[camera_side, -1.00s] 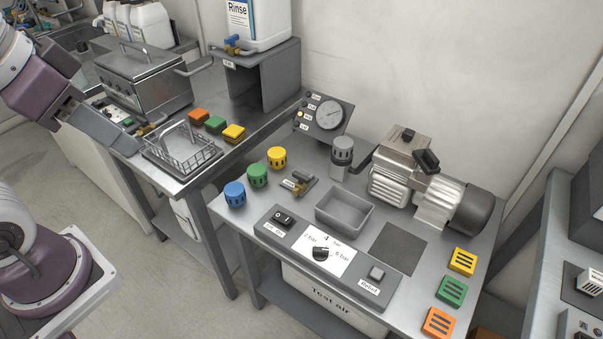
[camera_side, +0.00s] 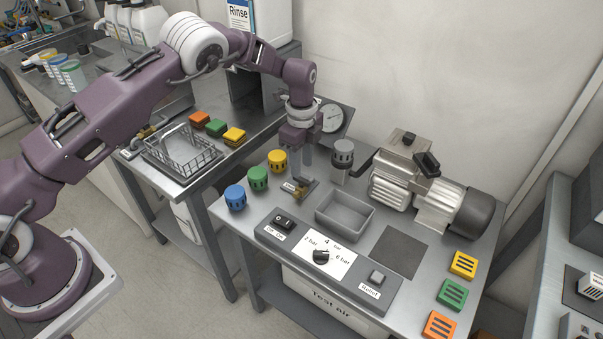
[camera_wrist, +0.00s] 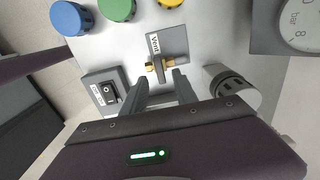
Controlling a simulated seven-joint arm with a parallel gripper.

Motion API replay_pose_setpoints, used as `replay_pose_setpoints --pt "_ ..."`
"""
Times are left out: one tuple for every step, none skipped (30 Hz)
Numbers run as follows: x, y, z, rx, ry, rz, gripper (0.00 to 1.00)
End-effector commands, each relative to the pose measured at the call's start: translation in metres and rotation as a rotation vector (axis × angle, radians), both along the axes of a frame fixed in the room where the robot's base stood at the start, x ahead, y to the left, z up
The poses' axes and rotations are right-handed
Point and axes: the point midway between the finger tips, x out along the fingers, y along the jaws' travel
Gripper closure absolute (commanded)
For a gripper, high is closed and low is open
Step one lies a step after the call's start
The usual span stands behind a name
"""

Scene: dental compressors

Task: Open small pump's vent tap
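The vent tap (camera_side: 299,186) is a small brass valve on a grey plate near the left part of the bench. In the wrist view the brass tap (camera_wrist: 160,67) sits below a label reading "Vent". My gripper (camera_side: 303,163) points down just above the tap. In the wrist view my gripper (camera_wrist: 160,86) has its two fingers apart, with the tap just beyond the fingertips and roughly between them. I cannot tell whether they touch it. The silver pump (camera_side: 420,185) stands at the right of the bench.
Blue (camera_side: 235,195), green (camera_side: 258,177) and yellow (camera_side: 277,161) caps stand left of the tap. A grey-topped cylinder (camera_side: 343,155) is close on its right, with a gauge (camera_side: 330,118) behind. A grey tray (camera_side: 345,213) and control panel (camera_side: 325,258) lie in front.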

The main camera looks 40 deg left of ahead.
Motion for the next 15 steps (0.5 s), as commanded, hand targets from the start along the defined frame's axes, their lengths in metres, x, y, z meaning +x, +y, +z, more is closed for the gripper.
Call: replay_pose_setpoints --pt "-0.001 0.000 -0.011 0.000 0.004 0.000 0.65" --pt "-0.001 0.000 -0.016 0.001 0.003 0.000 0.65" --pt "-0.001 0.000 -0.023 0.001 0.002 0.001 0.65" --pt "-0.001 0.000 -0.027 0.001 0.002 0.001 0.65" --pt "-0.001 0.000 -0.031 0.000 0.002 0.001 0.65" --pt "-0.001 0.000 -0.035 0.001 0.002 0.001 0.65" --pt "-0.001 0.000 -0.038 0.001 0.001 0.000 0.65" --pt "-0.001 0.000 -0.039 0.000 0.000 0.000 0.65" --pt "0.000 0.000 -0.040 0.000 0.000 0.001 0.65" --pt "0.000 0.000 -0.041 -0.001 -0.001 0.001 0.65" --pt "0.000 0.000 -0.041 -0.001 -0.001 0.001 0.65" --pt "0.000 0.000 -0.041 -0.001 -0.001 0.001 0.65" --pt "0.000 0.000 -0.041 -0.001 -0.001 0.001 0.65" --pt "0.000 0.000 -0.041 -0.001 -0.001 0.002 0.65" --pt "0.000 0.000 -0.041 -0.001 -0.001 0.002 0.65"
